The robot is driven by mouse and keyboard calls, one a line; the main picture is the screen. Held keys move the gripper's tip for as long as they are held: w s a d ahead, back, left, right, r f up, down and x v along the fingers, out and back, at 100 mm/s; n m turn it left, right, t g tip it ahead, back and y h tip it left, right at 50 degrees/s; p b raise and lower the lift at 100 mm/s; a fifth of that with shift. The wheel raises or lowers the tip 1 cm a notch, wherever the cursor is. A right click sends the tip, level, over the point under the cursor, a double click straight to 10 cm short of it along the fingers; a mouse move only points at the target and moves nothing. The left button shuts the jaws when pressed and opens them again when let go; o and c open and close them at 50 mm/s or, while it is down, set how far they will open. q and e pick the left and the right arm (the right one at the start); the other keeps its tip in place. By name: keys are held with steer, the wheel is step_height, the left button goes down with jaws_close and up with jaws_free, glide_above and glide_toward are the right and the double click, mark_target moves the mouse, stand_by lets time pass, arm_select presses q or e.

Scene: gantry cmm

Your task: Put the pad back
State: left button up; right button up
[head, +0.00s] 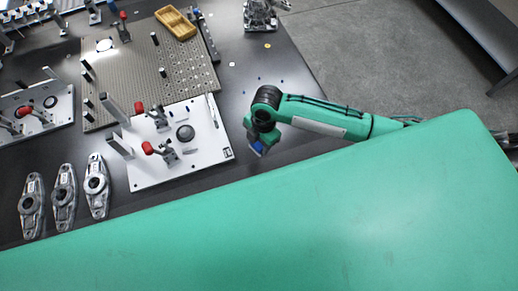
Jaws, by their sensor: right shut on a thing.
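My right gripper (257,148) is at the dark table's edge area, right of the white fixture plate (205,143). It points down and is shut on a small blue thing (259,146), which I take to be the pad. Most of the pad is hidden by the fingers, and I cannot tell whether it touches the table. My left gripper is not in view.
The white plate carries red-handled clamps (160,148) and a dark round part. Behind it are a perforated plate (140,70) and a yellow tray (176,22). Several metal castings (96,186) lie at left. The dark table (270,85) is mostly clear beyond my right gripper.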

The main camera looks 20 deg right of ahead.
mark_target(257, 157)
step_height(257, 157, down, 6)
steer(key=shift+f, duration=0.2)
stand_by(0.3)
steer(key=shift+f, duration=0.15)
steer(key=o, duration=0.9)
steer(key=shift+o, duration=0.2)
steer(key=r, duration=0.4)
steer(key=d+r, duration=0.1)
steer(key=r, duration=0.7)
steer(key=shift+w+d+r+b, duration=0.15)
steer(key=shift+w+d+b, duration=0.15)
steer(key=shift+w+b, duration=0.1)
